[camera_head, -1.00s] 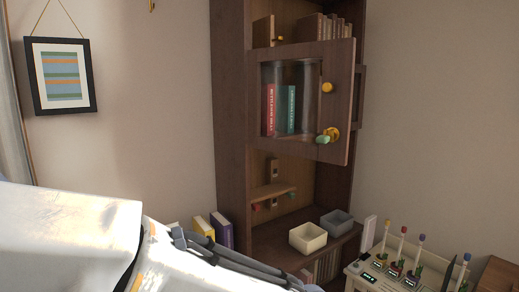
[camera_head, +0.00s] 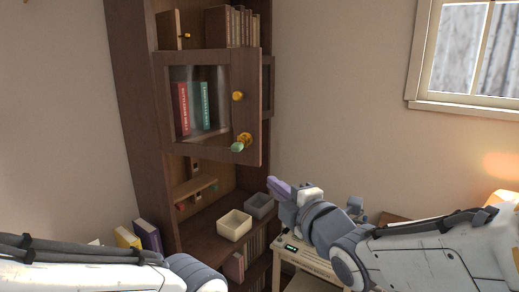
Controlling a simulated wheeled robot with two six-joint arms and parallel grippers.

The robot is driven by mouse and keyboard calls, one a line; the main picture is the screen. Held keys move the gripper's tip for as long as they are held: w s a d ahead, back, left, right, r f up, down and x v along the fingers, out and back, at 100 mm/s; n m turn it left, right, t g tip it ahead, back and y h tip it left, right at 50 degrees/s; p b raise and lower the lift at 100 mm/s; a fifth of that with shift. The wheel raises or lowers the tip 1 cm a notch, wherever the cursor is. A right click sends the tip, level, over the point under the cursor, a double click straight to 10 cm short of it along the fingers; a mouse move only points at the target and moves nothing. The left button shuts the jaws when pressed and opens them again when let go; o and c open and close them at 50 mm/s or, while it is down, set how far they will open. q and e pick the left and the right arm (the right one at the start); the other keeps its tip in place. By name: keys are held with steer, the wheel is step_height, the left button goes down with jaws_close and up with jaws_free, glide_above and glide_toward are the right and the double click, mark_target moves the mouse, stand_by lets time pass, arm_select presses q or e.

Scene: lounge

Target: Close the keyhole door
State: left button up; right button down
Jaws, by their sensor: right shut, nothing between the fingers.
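The keyhole door (camera_head: 253,150) is a dark wooden frame with a glass pane, hinged at its left on the tall bookcase (camera_head: 143,130). It stands ajar, its right edge swung out from the case. A yellow round knob (camera_head: 238,96) and a yellow lock with a green key-like handle (camera_head: 239,144) sit on its right side. My right gripper (camera_head: 279,187) is shut and empty, below and to the right of the door, apart from it. My left arm shows at the bottom left, but its gripper is out of view.
Behind the glass stand a red book (camera_head: 184,108) and a teal book (camera_head: 205,105). A cream bin (camera_head: 234,226) and a grey bin (camera_head: 259,205) sit on a lower shelf. A small table (camera_head: 300,259) is partly behind my right arm. A window (camera_head: 468,55) is at right.

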steer(key=r, duration=0.1)
steer(key=p, duration=0.4)
glide_toward(256, 152)
steer(key=w+a, duration=0.1)
steer(key=a, duration=0.3)
steer(key=w+p, duration=0.1)
steer(key=w+d+p, duration=0.1)
steer(key=w, duration=0.1)
steer(key=shift+w+d+f+n+t, duration=0.1)
steer(key=shift+w+f+n+t, duration=0.1)
steer(key=shift+n+t, duration=0.1)
steer(key=shift+w+d+p, duration=0.15)
steer(key=shift+w+p, duration=0.3)
steer(key=shift+w, duration=0.05)
steer(key=shift+w+f, duration=0.1)
